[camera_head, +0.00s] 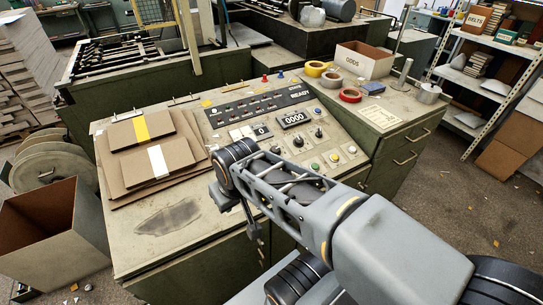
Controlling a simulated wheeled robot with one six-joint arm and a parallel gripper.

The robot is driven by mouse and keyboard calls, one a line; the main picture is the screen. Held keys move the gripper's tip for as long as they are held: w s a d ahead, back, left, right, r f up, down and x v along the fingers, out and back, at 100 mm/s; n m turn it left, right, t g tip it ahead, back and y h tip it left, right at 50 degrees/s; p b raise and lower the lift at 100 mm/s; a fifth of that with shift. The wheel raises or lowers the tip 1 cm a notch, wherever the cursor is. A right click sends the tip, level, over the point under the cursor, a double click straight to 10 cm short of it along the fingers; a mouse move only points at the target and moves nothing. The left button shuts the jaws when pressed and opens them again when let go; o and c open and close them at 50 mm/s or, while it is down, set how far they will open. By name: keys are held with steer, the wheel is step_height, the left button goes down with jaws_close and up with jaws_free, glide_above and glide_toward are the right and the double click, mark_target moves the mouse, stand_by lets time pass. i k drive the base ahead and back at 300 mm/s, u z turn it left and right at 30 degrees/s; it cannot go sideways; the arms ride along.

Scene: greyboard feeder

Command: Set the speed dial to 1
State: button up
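The sloped control panel (270,118) stands at the centre, with a "READY" label and a counter display (293,119) reading 0000. Two black knobs are on it, a left knob (298,142) and a right knob (318,133). Either could be the speed dial; their markings are too small to read, so I cannot tell its setting. My gripper (254,232) hangs pointing down over the desk's front part, left of and nearer than the knobs, apart from them. Its fingers are too small and dark to tell open from shut. My arm covers the panel's lower left part.
Stacked brown boards (155,160) lie left of the panel. Tape rolls (350,95), a blue block (373,87) and an "ODDS" box (363,60) stand behind right. Colored buttons (334,158) sit below the knobs. The desk front (168,218) is bare, with a dark stain.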

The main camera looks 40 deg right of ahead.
mark_target(276, 149)
steer(key=k, duration=0.6)
steer(key=z, duration=0.75)
steer(key=i, duration=0.5)
steer(key=k, duration=0.45)
steer(key=z, duration=0.4)
steer(key=i, duration=0.65)
steer(key=u, duration=1.35)
